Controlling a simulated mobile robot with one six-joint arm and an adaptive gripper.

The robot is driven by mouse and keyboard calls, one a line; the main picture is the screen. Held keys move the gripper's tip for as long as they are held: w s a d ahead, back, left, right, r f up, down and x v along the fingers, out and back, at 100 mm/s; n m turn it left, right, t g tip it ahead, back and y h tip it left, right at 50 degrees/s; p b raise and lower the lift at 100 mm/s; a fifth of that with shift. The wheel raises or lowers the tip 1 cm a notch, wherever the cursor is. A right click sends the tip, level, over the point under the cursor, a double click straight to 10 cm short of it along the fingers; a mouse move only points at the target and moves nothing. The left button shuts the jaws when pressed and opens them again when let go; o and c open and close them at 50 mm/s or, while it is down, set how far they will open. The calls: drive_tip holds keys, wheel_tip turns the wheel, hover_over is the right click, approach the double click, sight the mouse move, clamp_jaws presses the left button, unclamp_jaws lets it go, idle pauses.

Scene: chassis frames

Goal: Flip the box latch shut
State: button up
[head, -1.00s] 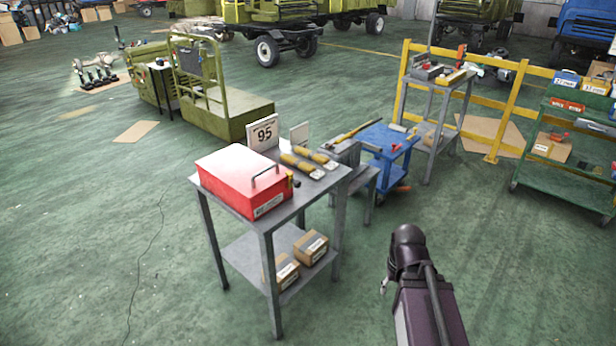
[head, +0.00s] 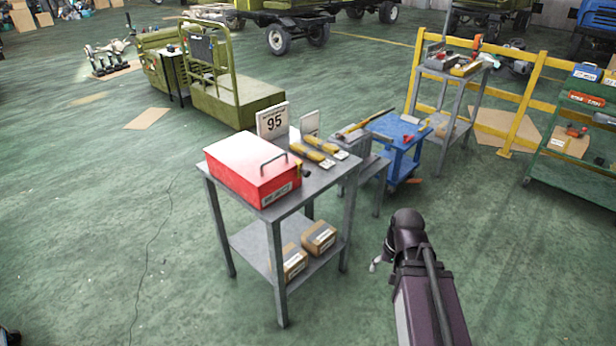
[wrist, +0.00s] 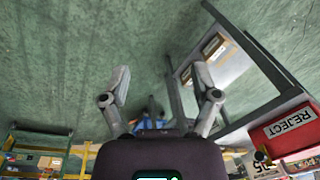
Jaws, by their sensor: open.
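A red box (head: 248,170) with a grey handle on its lid stands on a grey metal table (head: 318,180). The lid looks down. A small dark and yellow piece, possibly the latch, shows at the box's right end, too small to make out its state. The box also shows in the wrist view (wrist: 285,130) at the lower right, with a label reading REJECT. My gripper (wrist: 160,85) is open and empty in the wrist view, its two fingers spread apart. It is clear of the table and box. In the head view my arm is at the lower right.
A blue cart (head: 400,140) stands behind to the right. The green floor in front is open.

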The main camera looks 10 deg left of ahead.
drive_tip(key=w+a+f+m+t+y+b, duration=0.25)
drive_tip(key=w+a+m+y+b, duration=0.2)
drive_tip(key=w+a, duration=0.4)
drive_tip(key=m+t+y+b, duration=0.85)
drive_tip(key=m+b, duration=0.35)
drive_tip(key=m, duration=0.8)
approach(309, 175)
drive_tip(key=v, duration=0.3)
drive_tip(key=shift+r, duration=0.25)
drive_tip(key=x, duration=1.3)
drive_tip(key=shift+w+a+f, duration=0.1)
drive_tip(key=shift+w+a, duration=0.05)
drive_tip(key=shift+a, duration=0.25)
